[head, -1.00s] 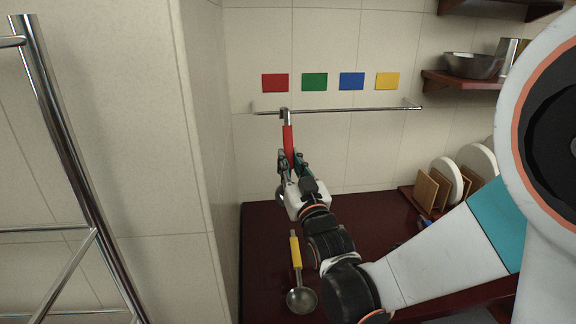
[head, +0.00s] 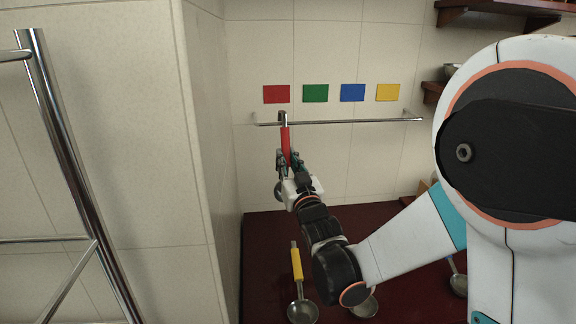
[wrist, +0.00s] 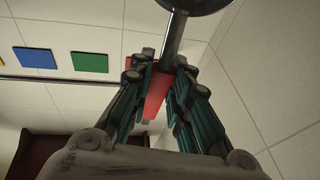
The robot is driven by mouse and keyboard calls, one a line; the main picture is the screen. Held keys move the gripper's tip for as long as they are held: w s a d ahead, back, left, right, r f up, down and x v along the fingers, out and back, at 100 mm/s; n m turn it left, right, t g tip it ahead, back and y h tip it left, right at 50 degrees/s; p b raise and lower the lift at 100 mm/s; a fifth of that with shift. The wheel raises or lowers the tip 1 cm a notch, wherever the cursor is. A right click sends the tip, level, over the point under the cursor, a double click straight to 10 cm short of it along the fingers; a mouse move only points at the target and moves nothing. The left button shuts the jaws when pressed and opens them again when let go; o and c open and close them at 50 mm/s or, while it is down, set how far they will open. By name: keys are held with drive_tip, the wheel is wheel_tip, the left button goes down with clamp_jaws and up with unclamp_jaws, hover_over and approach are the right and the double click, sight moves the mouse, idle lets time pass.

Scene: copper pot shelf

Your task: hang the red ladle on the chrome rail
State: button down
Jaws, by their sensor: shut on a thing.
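The red ladle (head: 286,140) hangs upright in my gripper (head: 290,165), which is shut on its red handle. Its steel hook (head: 283,116) points up and overlaps the left part of the chrome rail (head: 350,122) in the head view; I cannot tell whether it is over the rail or in front of it. The ladle's bowl (head: 279,189) is below, partly hidden by my gripper. In the wrist view my gripper's fingers (wrist: 160,80) close on the red handle (wrist: 154,97), with the bowl (wrist: 195,4) at the top edge and the rail (wrist: 60,82) at left.
Red (head: 276,94), green (head: 315,93), blue (head: 352,92) and yellow (head: 388,92) cards are on the wall above the rail. A yellow-handled ladle (head: 297,265) and other ladles lie on the dark red counter (head: 262,240). A tiled side wall (head: 205,150) stands close at left.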

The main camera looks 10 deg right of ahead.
drive_tip(key=shift+w, duration=1.55)
drive_tip(key=shift+f, duration=1.5)
drive_tip(key=c, duration=1.4)
unclamp_jaws()
drive_tip(key=shift+s+f, duration=0.1)
